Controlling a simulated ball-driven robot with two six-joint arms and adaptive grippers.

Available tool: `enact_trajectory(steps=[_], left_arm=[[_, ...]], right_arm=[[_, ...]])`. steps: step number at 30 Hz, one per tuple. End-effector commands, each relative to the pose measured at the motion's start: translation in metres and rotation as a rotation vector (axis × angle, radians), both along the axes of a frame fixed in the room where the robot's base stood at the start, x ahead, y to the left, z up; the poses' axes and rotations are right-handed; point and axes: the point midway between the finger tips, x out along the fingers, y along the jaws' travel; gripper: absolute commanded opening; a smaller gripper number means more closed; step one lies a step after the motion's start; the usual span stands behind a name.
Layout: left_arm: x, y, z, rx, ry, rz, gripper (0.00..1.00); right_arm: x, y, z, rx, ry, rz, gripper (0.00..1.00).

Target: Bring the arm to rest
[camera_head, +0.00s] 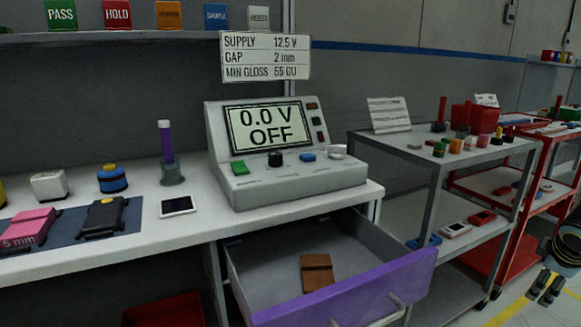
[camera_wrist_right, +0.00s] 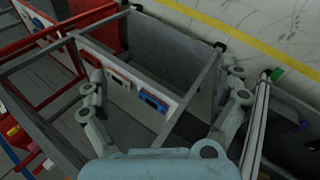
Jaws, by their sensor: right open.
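Most of the right arm is outside the head view. My left gripper is not in view.
A purple-fronted drawer (camera_head: 360,295) stands open below the workbench, with a brown block (camera_head: 317,272) in it. The console (camera_head: 285,185) reads 0.0 V OFF. A grey cart (camera_head: 435,185) and red cart (camera_head: 535,218) stand right. Floor (camera_head: 500,308) shows at lower right.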

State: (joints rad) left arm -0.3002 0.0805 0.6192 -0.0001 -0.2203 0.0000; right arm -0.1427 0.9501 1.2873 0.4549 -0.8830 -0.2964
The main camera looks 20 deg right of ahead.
Motion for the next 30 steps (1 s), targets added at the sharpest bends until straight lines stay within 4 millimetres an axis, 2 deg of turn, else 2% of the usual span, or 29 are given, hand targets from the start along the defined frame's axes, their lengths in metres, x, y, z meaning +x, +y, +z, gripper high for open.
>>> enact_trajectory(steps=[1,3,6,9,12,14,15,20,23,26,27,29,30], left_arm=[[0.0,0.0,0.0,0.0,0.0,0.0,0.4],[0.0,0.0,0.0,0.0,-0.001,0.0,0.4],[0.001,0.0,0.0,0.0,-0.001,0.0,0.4],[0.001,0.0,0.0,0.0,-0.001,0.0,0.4],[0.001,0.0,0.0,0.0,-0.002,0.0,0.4],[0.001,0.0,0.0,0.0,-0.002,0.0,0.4],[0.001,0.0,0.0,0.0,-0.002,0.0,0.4],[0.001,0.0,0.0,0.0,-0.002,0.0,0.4],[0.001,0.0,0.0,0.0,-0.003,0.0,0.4],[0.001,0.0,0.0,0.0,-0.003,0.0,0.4],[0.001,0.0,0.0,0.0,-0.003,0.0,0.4],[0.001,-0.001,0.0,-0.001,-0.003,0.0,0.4],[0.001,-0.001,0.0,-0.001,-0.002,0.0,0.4]], right_arm=[[-0.027,-0.033,-0.012,-0.055,0.005,-0.038,1.0],[-0.063,-0.073,-0.023,-0.134,0.003,-0.067,1.0],[-0.114,-0.119,-0.032,-0.223,0.012,-0.082,1.0],[-0.165,-0.152,-0.036,-0.287,0.035,-0.073,1.0],[-0.215,-0.177,-0.037,-0.329,0.068,-0.054,1.0],[-0.243,-0.186,-0.039,-0.342,0.089,-0.039,1.0],[-0.242,-0.163,-0.063,-0.299,0.077,-0.05,1.0],[-0.265,-0.099,-0.131,-0.186,0.086,-0.086,1.0],[-0.281,-0.048,-0.176,-0.103,0.093,-0.111,1.0],[-0.298,0.016,-0.221,-0.01,0.099,-0.141,1.0],[-0.304,0.044,-0.239,0.03,0.102,-0.152,1.0],[-0.313,0.089,-0.263,0.09,0.107,-0.171,1.0],[-0.318,0.119,-0.278,0.131,0.109,-0.183,1.0]])
